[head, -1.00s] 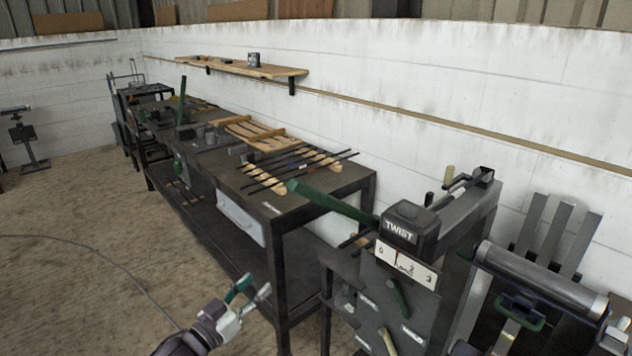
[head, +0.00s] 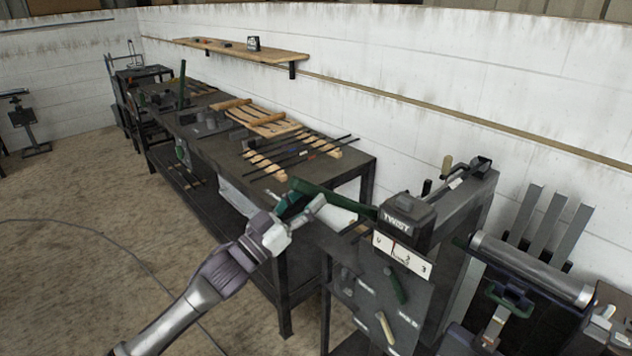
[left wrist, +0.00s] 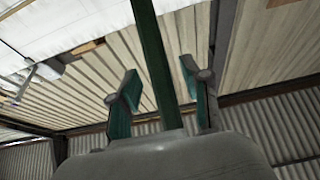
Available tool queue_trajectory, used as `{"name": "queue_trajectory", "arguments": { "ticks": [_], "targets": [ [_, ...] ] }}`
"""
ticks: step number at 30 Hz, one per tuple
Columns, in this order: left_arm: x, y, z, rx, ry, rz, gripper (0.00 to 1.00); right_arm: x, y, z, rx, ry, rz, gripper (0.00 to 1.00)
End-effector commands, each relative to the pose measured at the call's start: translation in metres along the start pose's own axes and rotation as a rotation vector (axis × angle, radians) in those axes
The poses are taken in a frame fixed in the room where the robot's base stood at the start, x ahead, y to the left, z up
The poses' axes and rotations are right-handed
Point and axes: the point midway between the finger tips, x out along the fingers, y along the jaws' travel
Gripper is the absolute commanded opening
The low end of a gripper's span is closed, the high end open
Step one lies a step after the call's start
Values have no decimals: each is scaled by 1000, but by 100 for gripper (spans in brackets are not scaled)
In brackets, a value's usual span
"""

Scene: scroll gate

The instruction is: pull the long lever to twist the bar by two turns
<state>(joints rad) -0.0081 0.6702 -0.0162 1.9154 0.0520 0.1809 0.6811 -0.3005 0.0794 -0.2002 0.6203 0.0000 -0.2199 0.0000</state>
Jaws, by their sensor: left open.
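The long lever (head: 335,198) is a green bar that sticks out to the left from the dark twister head (head: 408,212) marked TWIST. A white scale plate (head: 403,254) with a pointer sits below the head. My left gripper (head: 304,204) is open at the lever's free left end. In the left wrist view the lever (left wrist: 152,55) runs between the two spread fingers, with gaps visible on both sides. I cannot make out the bar being twisted. My right gripper is not in view.
A dark workbench (head: 355,172) with rods and wooden pieces stands just behind the gripper. A roller machine (head: 530,268) stands right of the twister. A panel (head: 385,300) with small handles hangs below the scale. The floor (head: 70,270) at left is mostly clear.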

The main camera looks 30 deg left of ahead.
Motion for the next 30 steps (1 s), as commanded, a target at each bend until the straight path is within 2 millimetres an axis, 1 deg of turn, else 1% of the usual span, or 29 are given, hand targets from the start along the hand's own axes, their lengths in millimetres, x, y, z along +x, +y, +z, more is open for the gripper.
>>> {"name": "queue_trajectory", "arguments": {
  "ticks": [1,6,10,17,20,24,26,30],
  "targets": [
    [10,0,-4,0,3,0,48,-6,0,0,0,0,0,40],
    [26,0,-1,0,1,0,48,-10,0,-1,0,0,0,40],
    [30,0,0,0,0,0,48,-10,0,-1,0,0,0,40],
    [30,0,1,0,0,0,48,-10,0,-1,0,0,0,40],
    [30,0,1,0,0,0,33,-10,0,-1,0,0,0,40],
    [30,0,0,0,0,0,10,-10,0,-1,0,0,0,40],
    [30,0,0,0,0,0,0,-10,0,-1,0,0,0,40],
    [30,0,0,0,0,0,0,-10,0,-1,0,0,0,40]
  ]
}}
